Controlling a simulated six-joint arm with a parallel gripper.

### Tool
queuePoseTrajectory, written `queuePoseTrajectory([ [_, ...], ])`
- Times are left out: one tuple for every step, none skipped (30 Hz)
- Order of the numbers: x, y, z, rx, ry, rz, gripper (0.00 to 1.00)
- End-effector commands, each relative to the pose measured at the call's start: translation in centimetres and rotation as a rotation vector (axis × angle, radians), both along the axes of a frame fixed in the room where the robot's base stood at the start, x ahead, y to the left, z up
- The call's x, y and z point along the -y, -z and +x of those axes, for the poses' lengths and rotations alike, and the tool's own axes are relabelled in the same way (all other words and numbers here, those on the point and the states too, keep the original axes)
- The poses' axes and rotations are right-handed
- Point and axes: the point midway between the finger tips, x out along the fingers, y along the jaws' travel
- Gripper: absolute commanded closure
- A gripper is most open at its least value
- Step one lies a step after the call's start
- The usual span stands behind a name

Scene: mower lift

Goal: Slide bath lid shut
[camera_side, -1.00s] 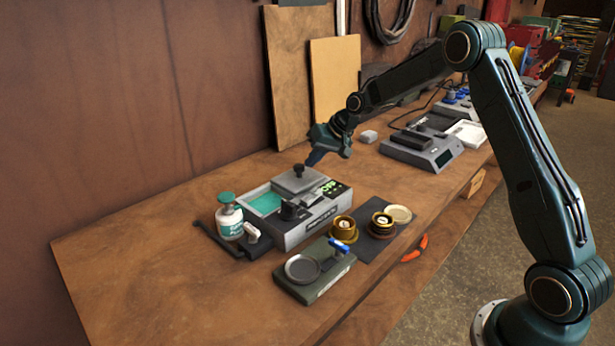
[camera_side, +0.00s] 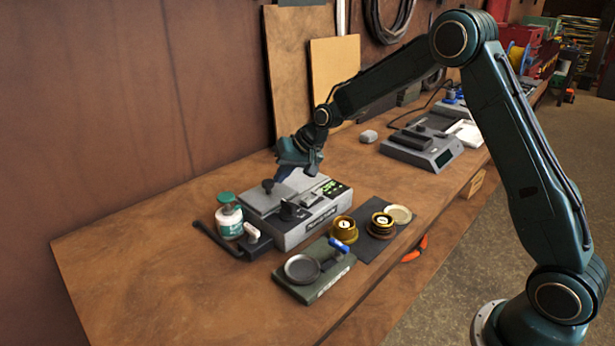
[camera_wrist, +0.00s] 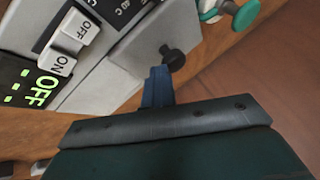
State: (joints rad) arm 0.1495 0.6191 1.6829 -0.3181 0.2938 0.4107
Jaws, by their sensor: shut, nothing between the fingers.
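The bath (camera_side: 300,235) is a grey box on the bench with a green lit display. Its grey lid (camera_side: 265,200) now lies over the opening where teal liquid showed earlier, and no teal is visible. A black knob (camera_side: 267,185) stands on the lid, near its left end. My gripper (camera_side: 283,178) is shut and empty, just right of the knob. In the wrist view, the blue fingertips (camera_wrist: 160,82) are close behind the black knob (camera_wrist: 172,58), touching or nearly so. The lid (camera_wrist: 145,45) fills the area beside it, and switches read ON and OFF.
A white bottle with a green cap (camera_side: 229,215) stands at the bath's left end. A dish on a green base (camera_side: 303,268) and brass pieces (camera_side: 343,228) are in front. A scale (camera_side: 420,150) is behind to the right. The bench's left side is clear.

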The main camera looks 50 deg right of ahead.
Motion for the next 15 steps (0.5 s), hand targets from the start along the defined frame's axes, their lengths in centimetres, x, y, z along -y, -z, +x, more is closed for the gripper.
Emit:
queuePoseTrajectory([
  [-0.63,0.04,-0.07,-0.001,-0.014,0.007,1.00],
  [-0.66,0.05,-0.07,-0.001,-0.015,0.008,1.00],
  [-0.71,0.05,-0.08,-0.002,-0.016,0.008,1.00],
  [-0.73,0.05,-0.07,-0.001,-0.017,0.008,1.00],
  [-0.76,0.06,-0.08,-0.002,-0.018,0.008,1.00],
  [-0.79,0.06,-0.09,-0.002,-0.018,0.009,1.00],
  [-0.80,0.07,-0.09,-0.001,-0.019,0.008,1.00],
  [-0.80,0.06,-0.10,-0.001,-0.019,0.008,1.00],
  [-0.77,0.06,-0.11,-0.002,-0.020,0.009,1.00],
  [-0.72,0.06,-0.14,-0.002,-0.020,0.009,1.00],
  [-0.65,0.06,-0.18,-0.002,-0.020,0.009,1.00],
  [-0.50,0.04,-0.24,-0.003,-0.019,0.008,1.00],
  [-0.35,0.01,-0.31,-0.002,-0.017,0.007,1.00],
  [-0.17,-0.02,-0.37,-0.002,-0.017,0.007,1.00],
  [0.12,-0.07,-0.48,-0.002,-0.016,0.007,1.00],
])
